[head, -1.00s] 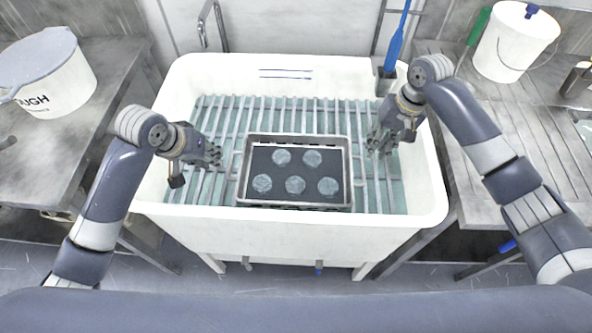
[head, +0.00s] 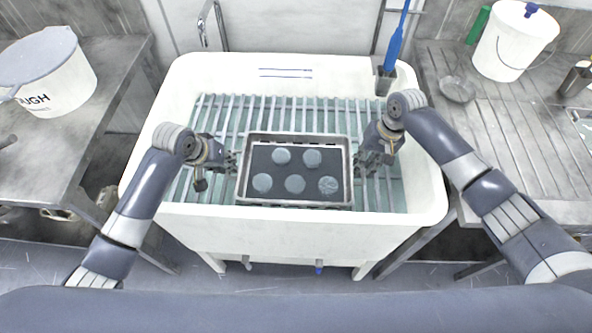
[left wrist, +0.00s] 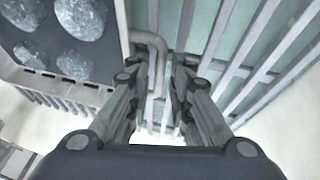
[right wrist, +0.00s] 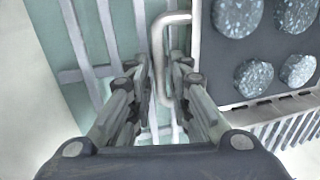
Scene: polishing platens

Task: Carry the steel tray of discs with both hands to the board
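The steel tray (head: 293,204) rests on the slatted rack in the white sink. Its dark bed holds several round grey speckled discs (head: 295,184). My left gripper (head: 232,162) is at the tray's left end. In the left wrist view the tray's bent handle (left wrist: 158,50) lies between its spread fingers. My right gripper (head: 361,162) is at the tray's right end. In the right wrist view the right handle (right wrist: 157,48) lies between its fingers, with a gap visible. Neither gripper looks clamped. I cannot make out the board in any view.
The white sink (head: 290,228) has raised walls around the rack (head: 205,125). A white bucket (head: 50,80) stands on the left bench. Another bucket (head: 505,50) and a small bowl (head: 458,88) are on the right drainboard. A blue-handled brush (head: 393,50) stands at the sink's back right corner.

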